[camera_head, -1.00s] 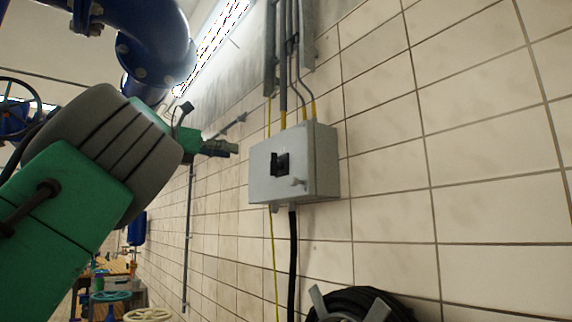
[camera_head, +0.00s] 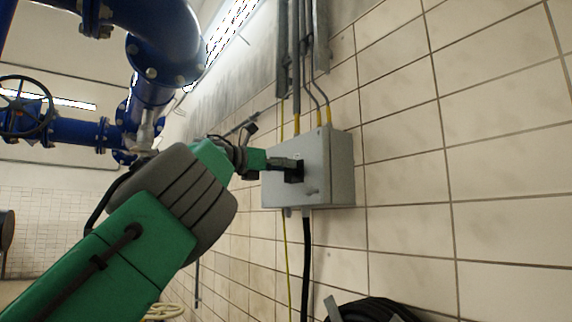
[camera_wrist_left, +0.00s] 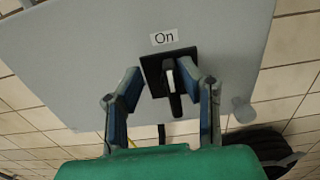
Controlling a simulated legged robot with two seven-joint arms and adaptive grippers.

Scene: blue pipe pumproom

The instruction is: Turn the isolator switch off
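The isolator switch is a black rotary handle (camera_wrist_left: 174,88) on a black square plate, on the front of a grey box (camera_head: 325,185) fixed to the tiled wall. A label (camera_wrist_left: 164,37) reading "On" sits beside the plate in the left wrist view. In the head view my left gripper (camera_head: 285,169) is at the front of the box and hides most of the switch. My right gripper is not in view.
Conduits (camera_head: 300,60) enter the box from above, and a black cable (camera_head: 306,255) hangs below it. A coiled black hose (camera_head: 375,310) is on the wall lower down. Blue pipes (camera_head: 160,45) and a valve wheel (camera_head: 22,106) are at upper left.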

